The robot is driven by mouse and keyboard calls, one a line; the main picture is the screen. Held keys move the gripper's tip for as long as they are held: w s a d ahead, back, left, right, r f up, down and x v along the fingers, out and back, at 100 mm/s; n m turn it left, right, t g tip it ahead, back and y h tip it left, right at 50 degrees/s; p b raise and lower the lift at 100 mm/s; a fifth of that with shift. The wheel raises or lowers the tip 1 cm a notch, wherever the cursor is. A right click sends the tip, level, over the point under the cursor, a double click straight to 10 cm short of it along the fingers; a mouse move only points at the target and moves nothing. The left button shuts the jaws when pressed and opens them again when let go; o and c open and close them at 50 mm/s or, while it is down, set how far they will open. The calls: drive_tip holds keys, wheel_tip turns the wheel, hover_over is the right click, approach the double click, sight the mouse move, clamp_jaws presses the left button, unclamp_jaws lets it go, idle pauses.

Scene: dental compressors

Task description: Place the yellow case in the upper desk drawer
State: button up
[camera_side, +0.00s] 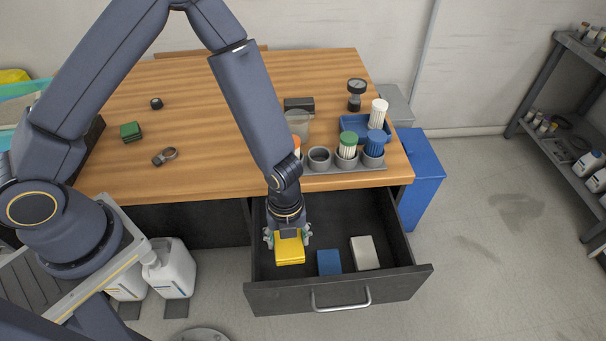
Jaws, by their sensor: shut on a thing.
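The yellow case (290,250) is a small yellow box held between the fingers of my gripper (288,238). My gripper points down over the left part of the open upper desk drawer (340,299). The case is inside the drawer's outline in this view. I cannot tell whether its underside touches the drawer floor. The drawer is dark, pulled out toward the front, with a metal handle. A blue case (329,262) and a light grey case (364,252) lie in the drawer to the right of the yellow one.
The wooden desk top (210,120) carries a grey holder (344,170) with several filter cups, a green block (131,132), a metal clamp (165,156) and a gauge (356,94). A blue bin (421,180) stands to the right. White jugs (170,270) stand on the floor at left.

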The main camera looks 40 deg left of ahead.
sight(291, 274)
wheel_tip(291, 274, down, 17)
drive_tip(key=shift+w+r, duration=0.1)
drive_tip(key=shift+r, duration=0.05)
idle(0.4)
drive_tip(key=o, duration=1.2)
